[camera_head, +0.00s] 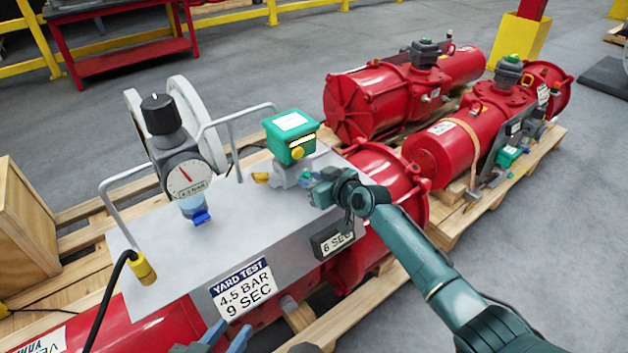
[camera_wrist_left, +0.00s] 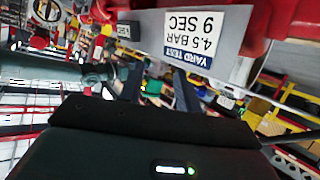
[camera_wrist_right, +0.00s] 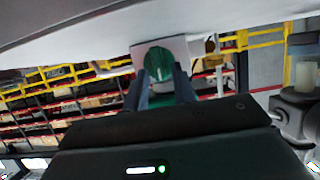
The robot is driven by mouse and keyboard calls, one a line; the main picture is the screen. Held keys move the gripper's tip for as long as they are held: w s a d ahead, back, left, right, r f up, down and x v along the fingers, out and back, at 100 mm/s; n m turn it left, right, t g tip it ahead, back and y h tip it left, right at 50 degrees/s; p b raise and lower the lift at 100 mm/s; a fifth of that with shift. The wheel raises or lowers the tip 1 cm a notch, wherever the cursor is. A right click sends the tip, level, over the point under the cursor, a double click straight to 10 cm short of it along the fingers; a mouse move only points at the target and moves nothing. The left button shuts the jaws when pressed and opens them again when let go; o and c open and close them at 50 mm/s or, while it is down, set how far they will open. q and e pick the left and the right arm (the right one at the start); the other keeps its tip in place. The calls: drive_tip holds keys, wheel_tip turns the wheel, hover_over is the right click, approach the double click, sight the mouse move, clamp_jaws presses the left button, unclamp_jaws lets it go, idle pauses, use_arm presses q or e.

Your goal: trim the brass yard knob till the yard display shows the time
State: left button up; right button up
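The yard display (camera_head: 337,243) on the plate's front edge reads 6 SEC. The YARD TEST label (camera_head: 244,292) reads 4.5 BAR, 9 SEC; the left wrist view shows it too (camera_wrist_left: 193,38). A brass-coloured part (camera_head: 261,177) sticks out left of the grey block under the green box; it also shows in the right wrist view (camera_wrist_right: 210,55). My right gripper (camera_head: 316,184) is at the block's right side. Its fingers (camera_wrist_right: 160,72) flank a rounded green part (camera_wrist_right: 158,62); I cannot tell if they touch it. My left gripper (camera_head: 222,338) is open and empty, below the label.
A pressure gauge (camera_head: 187,177) with a black top knob (camera_head: 160,114) stands on the plate, between metal handles. The green box (camera_head: 290,137) with a yellow knob sits above the block. Red actuators (camera_head: 455,145) on pallets lie behind and right. A black cable crosses the left.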

clamp_jaws()
use_arm(q)
drive_tip(key=shift+f, duration=0.1)
